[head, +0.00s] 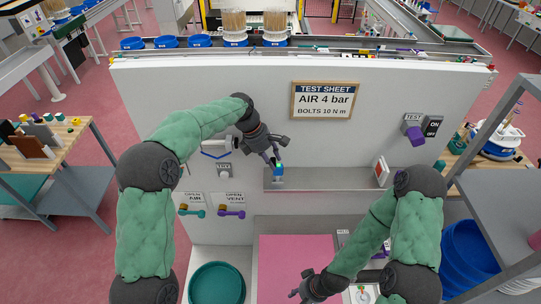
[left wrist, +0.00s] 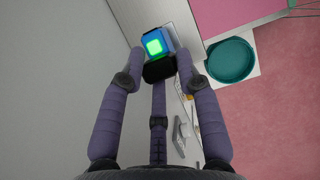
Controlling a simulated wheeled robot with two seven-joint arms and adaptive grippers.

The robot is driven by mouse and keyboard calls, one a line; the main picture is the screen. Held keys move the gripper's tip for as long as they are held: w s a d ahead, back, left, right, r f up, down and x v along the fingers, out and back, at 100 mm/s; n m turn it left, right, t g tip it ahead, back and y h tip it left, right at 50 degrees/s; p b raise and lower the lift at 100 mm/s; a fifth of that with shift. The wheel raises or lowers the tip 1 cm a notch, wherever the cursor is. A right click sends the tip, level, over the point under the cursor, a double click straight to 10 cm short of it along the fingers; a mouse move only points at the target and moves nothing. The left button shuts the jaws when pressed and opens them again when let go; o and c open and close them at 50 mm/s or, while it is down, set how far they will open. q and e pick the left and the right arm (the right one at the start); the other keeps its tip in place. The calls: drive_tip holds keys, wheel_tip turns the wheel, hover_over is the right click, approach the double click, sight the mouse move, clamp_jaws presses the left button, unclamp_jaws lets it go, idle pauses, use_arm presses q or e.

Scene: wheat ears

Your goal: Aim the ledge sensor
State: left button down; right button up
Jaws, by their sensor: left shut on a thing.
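The ledge sensor (head: 278,169) is a small blue box with a lit green face, standing on a grey ledge (head: 325,180) on the white panel. My left gripper (head: 273,159) is shut on it from the upper left. In the left wrist view the sensor (left wrist: 153,46) sits between the fingertips, its green face showing, with a black part below it. A white plate with a red mark (head: 381,171) stands at the ledge's right end. My right gripper (head: 308,285) hangs low over the pink surface (head: 290,258); its finger opening is unclear.
The panel carries a test sheet (head: 323,101), a purple test switch (head: 415,135), a TRY label (head: 224,170), and teal (head: 191,212) and purple (head: 232,212) valve handles. A teal round tray (head: 217,284) lies below. The ledge between sensor and plate is clear.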

use_arm(q)
drive_tip(key=shift+d, duration=0.1)
drive_tip(key=c, duration=1)
unclamp_jaws()
drive_tip(key=shift+o, duration=0.6)
drive_tip(key=shift+d, duration=0.1)
drive_tip(key=shift+w+a+r, duration=0.1)
drive_tip(key=shift+a+r, duration=0.2)
drive_tip(key=shift+r, duration=0.25)
drive_tip(key=v, duration=1)
drive_tip(key=shift+r, duration=0.35)
drive_tip(key=shift+a, duration=0.15)
